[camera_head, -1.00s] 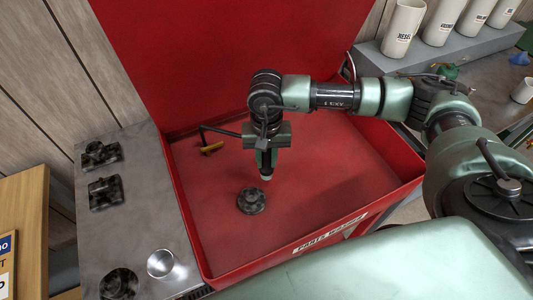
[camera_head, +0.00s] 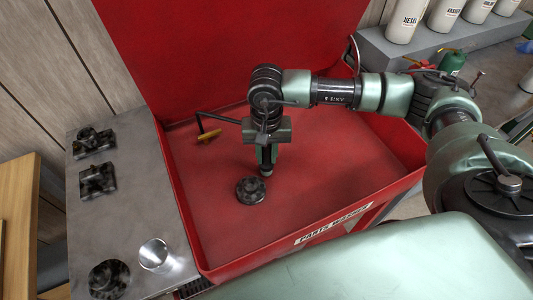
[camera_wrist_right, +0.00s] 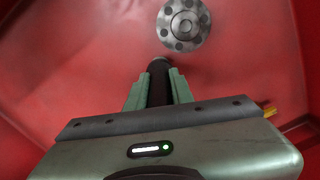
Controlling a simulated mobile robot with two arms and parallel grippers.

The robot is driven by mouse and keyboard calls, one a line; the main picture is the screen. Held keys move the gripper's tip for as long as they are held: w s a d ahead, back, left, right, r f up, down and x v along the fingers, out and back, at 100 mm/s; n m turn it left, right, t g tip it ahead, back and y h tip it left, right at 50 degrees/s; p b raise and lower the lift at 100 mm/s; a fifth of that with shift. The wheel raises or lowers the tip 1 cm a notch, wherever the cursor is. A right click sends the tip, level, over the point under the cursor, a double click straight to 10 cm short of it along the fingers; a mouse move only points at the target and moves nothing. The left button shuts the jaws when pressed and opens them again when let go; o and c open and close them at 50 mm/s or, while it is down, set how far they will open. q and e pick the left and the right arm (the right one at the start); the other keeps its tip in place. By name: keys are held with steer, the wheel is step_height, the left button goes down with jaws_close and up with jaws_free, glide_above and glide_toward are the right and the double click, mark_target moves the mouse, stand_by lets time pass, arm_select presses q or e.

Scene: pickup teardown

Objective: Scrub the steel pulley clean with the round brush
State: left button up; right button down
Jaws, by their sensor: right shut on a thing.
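The pulley (camera_head: 251,190) lies flat on the red floor of the parts washer and looks dark and grimy in the head view. In the right wrist view the pulley (camera_wrist_right: 184,24) is a grey disc with a hub and a ring of dark spots. My right gripper (camera_head: 267,155) points down just behind and right of it. It is shut on a dark cylindrical thing, likely the round brush (camera_wrist_right: 158,82), whose lower end is close to the pulley's edge. I cannot tell whether they touch. My left gripper is not in view.
The red parts washer (camera_head: 330,238) has raised walls and a tall back lid. A bent black rod with a yellow handle (camera_head: 208,136) is at its left. The grey side bench (camera_head: 125,215) holds several dark parts and a shiny metal cup (camera_head: 153,254). White labelled containers (camera_head: 404,22) stand back right.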

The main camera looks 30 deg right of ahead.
stand_by(0.4)
step_height(320, 180, up, 8)
steer(key=p, duration=0.3)
steer(key=shift+r+p, duration=0.15)
steer(key=shift+p, duration=0.2)
steer(key=shift+r+p, duration=0.3)
steer(key=shift+r, duration=0.55)
steer(key=shift+r, duration=0.1)
